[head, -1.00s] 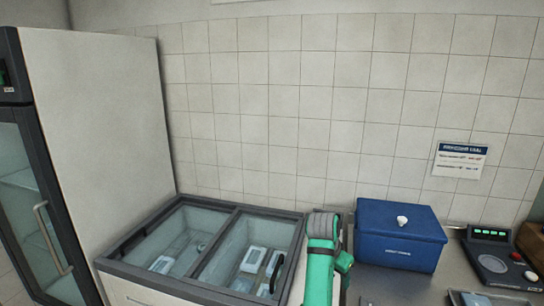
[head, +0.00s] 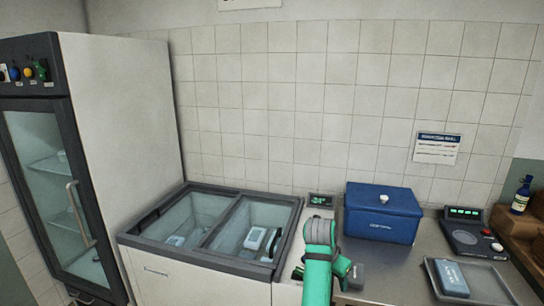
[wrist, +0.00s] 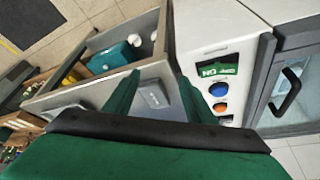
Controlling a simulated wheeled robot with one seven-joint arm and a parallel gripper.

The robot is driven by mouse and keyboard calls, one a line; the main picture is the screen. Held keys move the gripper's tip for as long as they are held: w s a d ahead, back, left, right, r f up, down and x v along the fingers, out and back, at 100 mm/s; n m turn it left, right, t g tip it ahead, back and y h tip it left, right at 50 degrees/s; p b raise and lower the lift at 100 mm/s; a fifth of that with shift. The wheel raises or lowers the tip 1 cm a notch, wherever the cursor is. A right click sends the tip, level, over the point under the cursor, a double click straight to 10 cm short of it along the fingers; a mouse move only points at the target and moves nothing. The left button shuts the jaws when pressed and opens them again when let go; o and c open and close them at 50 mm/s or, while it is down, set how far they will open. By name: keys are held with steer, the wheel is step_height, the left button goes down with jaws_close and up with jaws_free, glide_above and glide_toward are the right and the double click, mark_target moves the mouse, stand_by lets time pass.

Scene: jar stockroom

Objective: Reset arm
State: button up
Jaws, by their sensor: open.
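My green arm (head: 318,268) reaches up at the bottom middle of the head view, in front of the counter between the chest freezer and the blue box. In the wrist view my gripper (wrist: 157,92) shows two dark green fingers spread apart. They are open, with nothing clearly held between them. A small grey block (wrist: 154,96) shows beyond the fingers, and I cannot tell its distance. The fingertips are not clear in the head view.
A chest freezer (head: 190,262) with packs inside stands left of my arm, beside a glass-door fridge (head: 62,190). The blue box (head: 383,214), a scale (head: 475,238) and a tray (head: 500,285) with a grey-blue pack (head: 452,278) stand on the right counter.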

steer(key=s+a+f+n+t, duration=0.1)
steer(key=s+a+f, duration=0.2)
steer(key=f, duration=0.7)
steer(key=s+a+f+n+t, duration=0.2)
steer(key=s+f, duration=0.1)
steer(key=f, duration=0.7)
steer(key=s+a+f+n+t+y, duration=0.1)
steer(key=s+a+f+t, duration=0.15)
steer(key=s+f, duration=0.35)
steer(key=s+a+f+n+t, duration=0.1)
steer(key=s+a+f, duration=0.3)
steer(key=s, duration=0.4)
steer(key=s+a+r+n+t+y, duration=0.1)
steer(key=s+a+r, duration=0.15)
steer(key=s, duration=0.65)
steer(key=s+a+r+n+t, duration=0.1)
steer(key=s+a+n, duration=0.15)
steer(key=s, duration=0.65)
steer(key=s+a+r+t+y, duration=0.1)
steer(key=s+a+r+t, duration=0.1)
steer(key=s+r, duration=1.3)
steer(key=shift+s+a+r+n+t, duration=0.35)
steer(key=shift+s+r+t, duration=0.05)
steer(key=shift+r+t, duration=0.4)
